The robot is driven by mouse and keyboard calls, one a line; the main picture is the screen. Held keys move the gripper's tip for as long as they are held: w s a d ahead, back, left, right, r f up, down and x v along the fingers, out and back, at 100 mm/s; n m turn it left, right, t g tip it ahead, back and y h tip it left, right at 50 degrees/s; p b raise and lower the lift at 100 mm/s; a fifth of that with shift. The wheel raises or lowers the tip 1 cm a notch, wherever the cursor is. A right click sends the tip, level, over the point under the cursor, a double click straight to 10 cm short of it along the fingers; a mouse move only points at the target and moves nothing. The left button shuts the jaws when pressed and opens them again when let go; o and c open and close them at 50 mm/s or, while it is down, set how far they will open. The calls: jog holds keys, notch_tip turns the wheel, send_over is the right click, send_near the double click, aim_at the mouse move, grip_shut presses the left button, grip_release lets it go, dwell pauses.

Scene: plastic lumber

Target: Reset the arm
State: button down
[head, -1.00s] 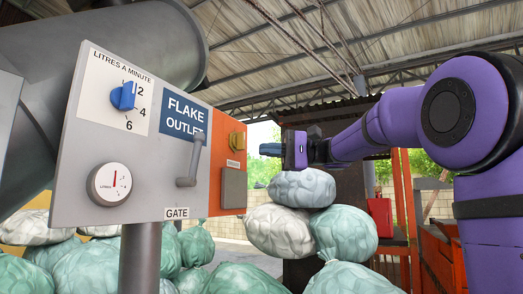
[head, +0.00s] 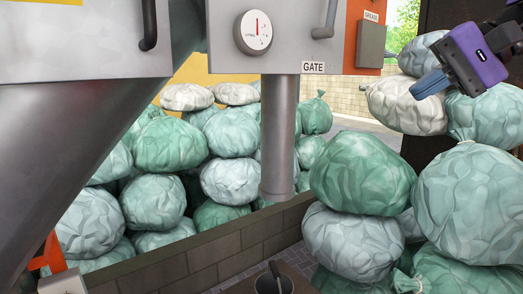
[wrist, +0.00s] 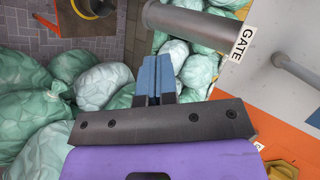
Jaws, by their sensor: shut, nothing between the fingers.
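My gripper (head: 430,84) is at the upper right of the head view, held in the air in front of the stacked bags. Its blue fingers point down and to the left. In the wrist view my gripper (wrist: 155,75) shows its two blue fingers side by side and shut, with nothing held. The control panel (head: 290,45) is to the left of my gripper in the head view, with its gauge (head: 253,33) and the grey gate lever (head: 327,20). The gate lever also shows in the wrist view (wrist: 295,68). The gripper is apart from the panel.
Green and white bags (head: 365,170) are piled at the right and behind a low block wall (head: 215,258). A grey post (head: 278,140) stands under the panel. A dark container (head: 272,284) is at the bottom. A large metal chute (head: 75,120) fills the left.

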jog(key=s+d+f+n+h, duration=0.4)
jog(key=s+f+h, duration=0.5)
jog(key=s+f, duration=0.4)
notch_tip(320, 180, down, 4)
jog(key=shift+d+t, duration=0.2)
jog(key=shift+t, duration=0.1)
dwell(0.9)
